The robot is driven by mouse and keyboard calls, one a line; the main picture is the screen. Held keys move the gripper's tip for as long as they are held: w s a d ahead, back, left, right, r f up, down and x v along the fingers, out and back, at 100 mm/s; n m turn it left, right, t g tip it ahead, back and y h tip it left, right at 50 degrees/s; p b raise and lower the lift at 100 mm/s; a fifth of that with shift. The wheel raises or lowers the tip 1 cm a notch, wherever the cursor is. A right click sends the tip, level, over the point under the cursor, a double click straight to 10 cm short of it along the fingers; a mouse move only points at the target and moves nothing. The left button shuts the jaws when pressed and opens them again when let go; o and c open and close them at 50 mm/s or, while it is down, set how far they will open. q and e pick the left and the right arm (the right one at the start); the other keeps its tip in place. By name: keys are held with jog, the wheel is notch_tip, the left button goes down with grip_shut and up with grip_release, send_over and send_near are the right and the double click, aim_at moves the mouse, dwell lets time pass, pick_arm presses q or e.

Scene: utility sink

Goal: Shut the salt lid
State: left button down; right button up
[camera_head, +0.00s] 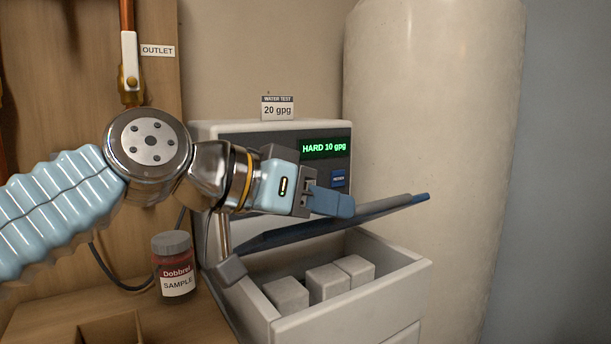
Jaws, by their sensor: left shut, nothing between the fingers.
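The salt lid (295,232) is a dark blue-grey panel over the open salt bin (350,316). It stands partly raised and tilted, its right end higher, with a gap between it and the bin's rim. Several pale salt blocks (327,282) show inside the bin. My left gripper (336,204) comes in from the left with its blue fingers shut and empty. Its fingertips overlap the lid in the camera_head view; I cannot tell whether they touch it. The gripper hides part of the lid. My right gripper is not in view.
The softener's control head with its green display (324,148) stands behind the lid. A sample jar (174,267) stands on a wooden surface at the left. A tall beige tank (435,120) rises behind at the right. Clear space lies right of the bin.

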pick_arm(q)
jog(key=s+d+f+m+t+y+b, duration=0.1)
jog(key=s+d+f+m+b, duration=0.1)
jog(key=f+b, duration=0.8)
jog(key=shift+s+d+f+m+t, duration=0.3)
jog(key=shift+s+f+m, duration=0.35)
jog(key=shift+f, duration=0.9)
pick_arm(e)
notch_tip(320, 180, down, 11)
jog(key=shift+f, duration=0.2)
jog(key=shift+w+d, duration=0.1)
